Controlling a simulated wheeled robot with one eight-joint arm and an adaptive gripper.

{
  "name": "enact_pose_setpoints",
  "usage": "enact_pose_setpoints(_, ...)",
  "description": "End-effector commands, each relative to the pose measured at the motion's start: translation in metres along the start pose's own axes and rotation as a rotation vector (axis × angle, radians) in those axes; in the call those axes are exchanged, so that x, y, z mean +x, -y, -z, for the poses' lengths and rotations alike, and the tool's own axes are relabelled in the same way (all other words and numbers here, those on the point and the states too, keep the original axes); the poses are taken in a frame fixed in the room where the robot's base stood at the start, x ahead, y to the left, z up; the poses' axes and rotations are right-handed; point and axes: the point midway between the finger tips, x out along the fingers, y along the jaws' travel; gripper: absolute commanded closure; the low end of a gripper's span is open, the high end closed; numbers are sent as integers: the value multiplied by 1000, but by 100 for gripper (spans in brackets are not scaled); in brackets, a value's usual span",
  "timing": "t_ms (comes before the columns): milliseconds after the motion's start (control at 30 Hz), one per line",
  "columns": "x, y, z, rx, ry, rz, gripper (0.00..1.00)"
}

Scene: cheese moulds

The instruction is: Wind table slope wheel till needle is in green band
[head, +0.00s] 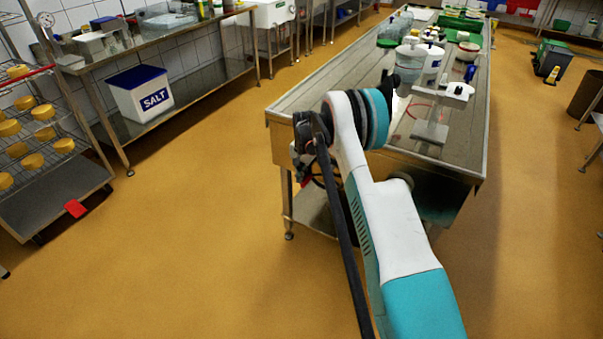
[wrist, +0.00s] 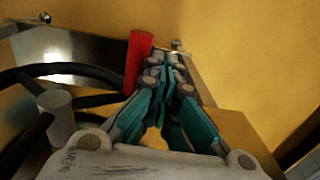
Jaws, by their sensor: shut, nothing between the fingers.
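In the wrist view my gripper (wrist: 165,66) is shut and empty. Its fingertips are right beside an upright red handle (wrist: 138,60), on its right; I cannot tell whether they touch it. The black slope wheel (wrist: 25,75) curves in from the left, with a grey hub-like cylinder (wrist: 57,105) among its dark bars. In the head view the long steel table (head: 335,90) stands ahead, and my arm covers most of the wheel (head: 320,180) at its near end. No needle or green band can be made out.
White devices (head: 458,91) and pots (head: 410,54) stand on the table. A salt box (head: 140,93) sits on the lower shelf of the left bench. A cheese rack (head: 50,170) stands at far left. The orange floor (head: 190,220) between is clear.

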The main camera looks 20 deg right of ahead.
Motion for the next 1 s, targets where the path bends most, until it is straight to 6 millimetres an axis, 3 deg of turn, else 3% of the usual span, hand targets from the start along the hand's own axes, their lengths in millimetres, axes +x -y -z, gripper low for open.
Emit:
enact_pose_setpoints(300,13,-5,0,0,0,0,100)
enact_pose_setpoints(1000,16,-6,0,0,0,0,100)
